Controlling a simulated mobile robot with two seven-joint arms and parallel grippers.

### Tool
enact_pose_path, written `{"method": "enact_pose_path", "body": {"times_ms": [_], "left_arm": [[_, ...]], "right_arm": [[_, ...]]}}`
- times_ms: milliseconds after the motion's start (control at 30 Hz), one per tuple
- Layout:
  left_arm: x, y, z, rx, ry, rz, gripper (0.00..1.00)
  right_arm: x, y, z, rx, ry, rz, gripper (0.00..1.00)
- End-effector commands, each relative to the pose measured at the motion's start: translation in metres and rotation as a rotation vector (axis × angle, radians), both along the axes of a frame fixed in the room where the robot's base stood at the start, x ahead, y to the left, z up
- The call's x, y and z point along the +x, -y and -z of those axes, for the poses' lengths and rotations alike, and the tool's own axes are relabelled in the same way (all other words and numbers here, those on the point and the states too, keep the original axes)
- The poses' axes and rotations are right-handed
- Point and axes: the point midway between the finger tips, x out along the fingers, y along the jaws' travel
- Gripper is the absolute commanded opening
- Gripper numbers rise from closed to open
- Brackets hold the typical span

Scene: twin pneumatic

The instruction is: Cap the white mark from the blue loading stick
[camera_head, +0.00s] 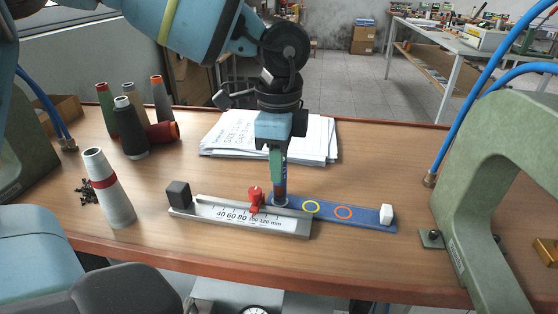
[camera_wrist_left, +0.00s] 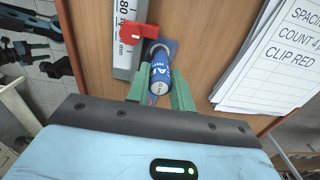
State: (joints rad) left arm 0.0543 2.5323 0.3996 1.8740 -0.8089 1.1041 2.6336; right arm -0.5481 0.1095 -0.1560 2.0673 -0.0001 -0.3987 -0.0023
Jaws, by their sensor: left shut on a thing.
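The blue loading stick (camera_head: 370,214) lies at the front middle of the table, with a yellow ring, an orange ring and a white block at its right end. A pale ring, seemingly the white mark (camera_head: 279,204), shows near its left part, partly hidden. My left gripper (camera_head: 279,172) points down above it, its green fingers shut on a small cylinder (camera_head: 280,189). In the left wrist view the cylinder (camera_wrist_left: 159,80) is blue with white lettering, between the fingers. Its lower end is at the pale ring; I cannot tell if it touches. My right gripper is not in view.
A grey ruler rail (camera_head: 240,220) with a red slider (camera_head: 256,198) and a black block (camera_head: 178,194) lies along the stick's left. Papers (camera_head: 315,140) lie behind.

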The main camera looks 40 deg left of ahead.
Motion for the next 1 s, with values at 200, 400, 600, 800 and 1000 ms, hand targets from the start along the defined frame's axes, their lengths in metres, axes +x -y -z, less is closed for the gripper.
{"method": "enact_pose_path", "body": {"times_ms": [200,400,600,800,1000], "left_arm": [[0.0001,0.0002,-0.0003,0.0,0.001,0.0,0.05],[0.0001,0.0002,0.0006,0.0,0.001,0.0,0.05],[0.0001,0.0002,0.0025,0.0,0.0,0.0,0.05],[0.0001,0.0002,0.0042,0.0,0.0,0.0,0.05],[0.0001,0.0002,0.0059,0.0,0.0,0.0,0.05]], "right_arm": [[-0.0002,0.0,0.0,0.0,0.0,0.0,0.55],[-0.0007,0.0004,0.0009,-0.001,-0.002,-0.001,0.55],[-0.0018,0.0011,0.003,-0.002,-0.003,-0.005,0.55],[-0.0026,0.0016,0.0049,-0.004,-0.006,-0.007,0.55],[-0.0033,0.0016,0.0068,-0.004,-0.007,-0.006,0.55]]}}
